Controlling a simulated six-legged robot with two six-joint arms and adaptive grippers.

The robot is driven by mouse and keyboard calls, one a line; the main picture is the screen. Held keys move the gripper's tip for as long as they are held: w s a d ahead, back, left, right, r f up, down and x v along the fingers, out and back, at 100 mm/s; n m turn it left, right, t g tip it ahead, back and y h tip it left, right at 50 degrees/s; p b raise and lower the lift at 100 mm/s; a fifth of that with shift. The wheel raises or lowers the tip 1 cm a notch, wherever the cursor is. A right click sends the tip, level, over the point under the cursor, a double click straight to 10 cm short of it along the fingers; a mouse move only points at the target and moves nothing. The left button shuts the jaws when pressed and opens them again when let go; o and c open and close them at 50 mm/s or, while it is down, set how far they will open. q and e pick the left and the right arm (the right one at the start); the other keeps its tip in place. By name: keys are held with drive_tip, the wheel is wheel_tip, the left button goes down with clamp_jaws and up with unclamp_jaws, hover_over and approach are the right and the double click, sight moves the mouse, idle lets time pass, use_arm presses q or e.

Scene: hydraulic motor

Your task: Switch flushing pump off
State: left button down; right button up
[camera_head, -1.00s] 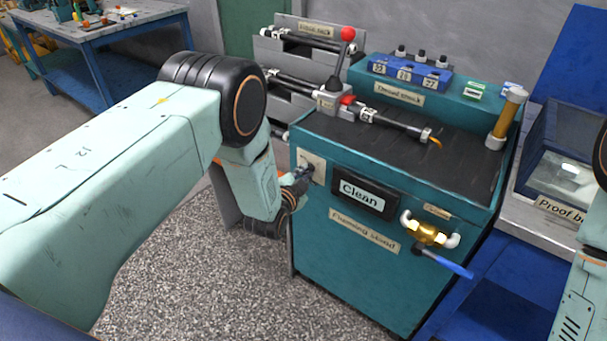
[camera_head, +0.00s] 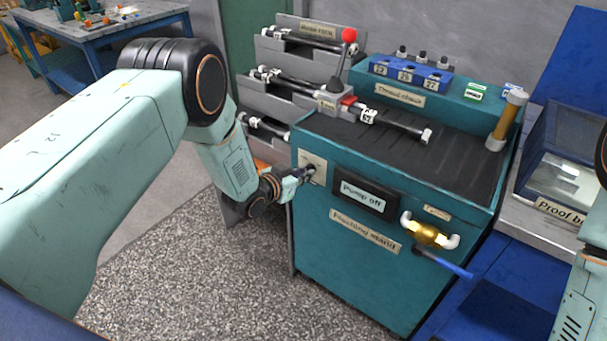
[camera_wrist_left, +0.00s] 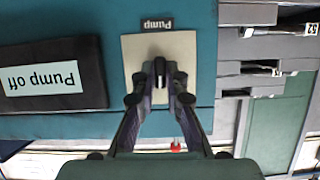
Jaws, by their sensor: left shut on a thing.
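The teal flushing stand (camera_head: 350,262) stands in the middle of the head view. Its pale switch plate (camera_head: 318,160) is at the upper left of the front. In the left wrist view the plate (camera_wrist_left: 187,48) carries a small black switch knob (camera_wrist_left: 160,68) beside a label reading "Pump". My left gripper (camera_head: 307,173) is at the plate; in the wrist view its fingers (camera_wrist_left: 160,84) are shut on the knob from both sides. The display (camera_head: 362,194) reads "Pump off"; it appears upside down in the wrist view (camera_wrist_left: 45,78). My right gripper is out of view.
A hose (camera_head: 395,125) lies on the stand's dark top, near a lever with a red ball (camera_head: 349,35). A brass valve (camera_head: 428,232) with a blue handle sticks out of the front. Grey hose racks (camera_head: 290,65) stand behind. Speckled floor is free at front left.

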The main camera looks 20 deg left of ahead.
use_arm(q)
drive_tip(key=n+h+b, duration=0.1)
drive_tip(key=n, duration=0.1)
drive_tip(key=n+h+b, duration=0.1)
drive_tip(key=n, duration=0.1)
drive_tip(key=n+h+b, duration=0.2)
drive_tip(key=shift+w+a+f+g, duration=0.1)
drive_tip(key=shift+a+f+g, duration=0.05)
drive_tip(key=shift+a+g, duration=0.15)
drive_tip(key=shift+n, duration=0.3)
idle(0.5)
drive_tip(key=c, duration=1.4)
unclamp_jaws()
drive_tip(key=shift+h, duration=0.3)
drive_tip(key=v, duration=1.2)
drive_tip(key=shift+d, duration=0.1)
